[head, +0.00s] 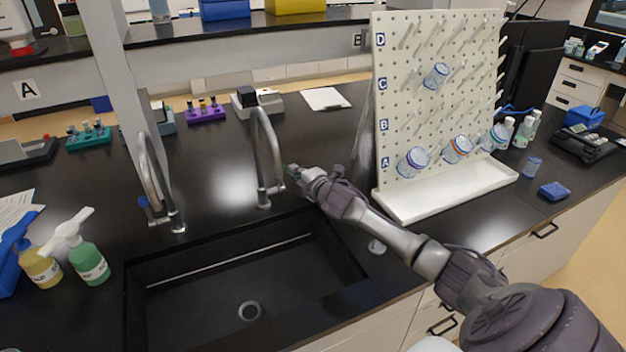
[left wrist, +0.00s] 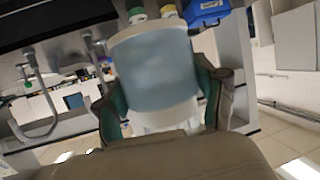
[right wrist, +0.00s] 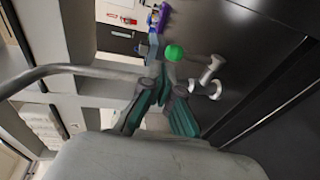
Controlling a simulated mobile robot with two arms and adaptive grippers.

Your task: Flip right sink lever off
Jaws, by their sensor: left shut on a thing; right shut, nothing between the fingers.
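The right sink tap (head: 263,165) is a tall silver gooseneck behind the dark sink. Its curved spout (right wrist: 50,72) crosses the left of the right wrist view. I cannot make out its lever clearly. In the right wrist view, a bright green round thing (right wrist: 174,52) shows just beyond the fingertips, beside silver fittings (right wrist: 211,68); I cannot tell what it belongs to. My right gripper (head: 291,171) is shut and empty, close to the right of the tap; contact is unclear. My left gripper (left wrist: 165,98) is shut on a pale blue and white container (left wrist: 155,70).
The left tap (head: 155,185) has a blue handle. The sink (head: 190,312) lies in front of both taps. A pegboard rack (head: 392,130) with glassware stands at right. Soap bottles (head: 88,262) stand at left.

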